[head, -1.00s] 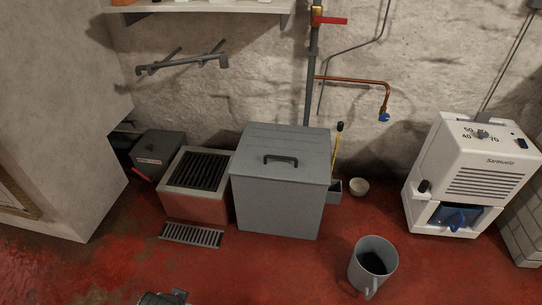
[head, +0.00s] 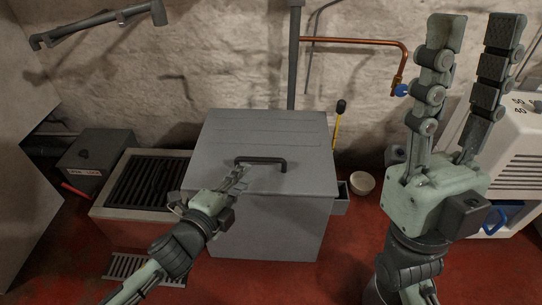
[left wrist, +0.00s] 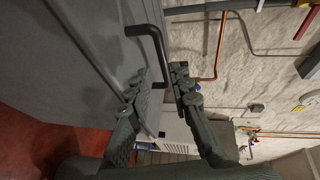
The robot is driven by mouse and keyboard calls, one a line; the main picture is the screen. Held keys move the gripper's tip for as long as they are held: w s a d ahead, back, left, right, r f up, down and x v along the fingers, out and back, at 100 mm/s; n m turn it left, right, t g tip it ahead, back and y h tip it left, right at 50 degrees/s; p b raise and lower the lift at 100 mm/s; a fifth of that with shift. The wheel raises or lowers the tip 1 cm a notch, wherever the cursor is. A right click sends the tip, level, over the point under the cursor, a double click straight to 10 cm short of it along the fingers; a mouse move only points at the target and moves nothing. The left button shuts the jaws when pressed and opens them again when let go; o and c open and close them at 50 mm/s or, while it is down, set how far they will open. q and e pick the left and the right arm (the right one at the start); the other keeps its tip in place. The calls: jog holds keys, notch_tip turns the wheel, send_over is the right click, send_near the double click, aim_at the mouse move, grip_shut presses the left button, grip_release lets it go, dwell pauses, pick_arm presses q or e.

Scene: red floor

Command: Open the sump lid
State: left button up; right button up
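A grey box with a flat grey lid (head: 290,130) stands against the wall in the head view, and the lid lies flat on it. A dark bar handle (head: 262,161) is on the lid; it also shows in the left wrist view (left wrist: 150,33). My left gripper (head: 240,173) is over the lid at the handle's left end. In the left wrist view its two fingers (left wrist: 162,82) are apart, with part of the handle between them; I cannot tell if they touch it. My right gripper (head: 476,32) is raised at the right, fingers pointing up, apart and empty.
A grated pit (head: 150,180) with a pale rim lies left of the box, with a loose floor grate (head: 128,268) before it. A dark case (head: 95,155) is further left. A small bowl (head: 362,183) and white dehumidifier (head: 515,150) are right. A copper pipe (head: 365,42) runs above.

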aim_at(258, 161)
pick_arm(q)
jog(key=x, duration=0.4)
jog(key=b+x, duration=0.1)
jog(key=x, duration=0.3)
jog(key=shift+d+r+b, duration=0.15)
jog(key=shift+d+b, duration=0.1)
jog(key=shift+b, duration=0.05)
grip_shut()
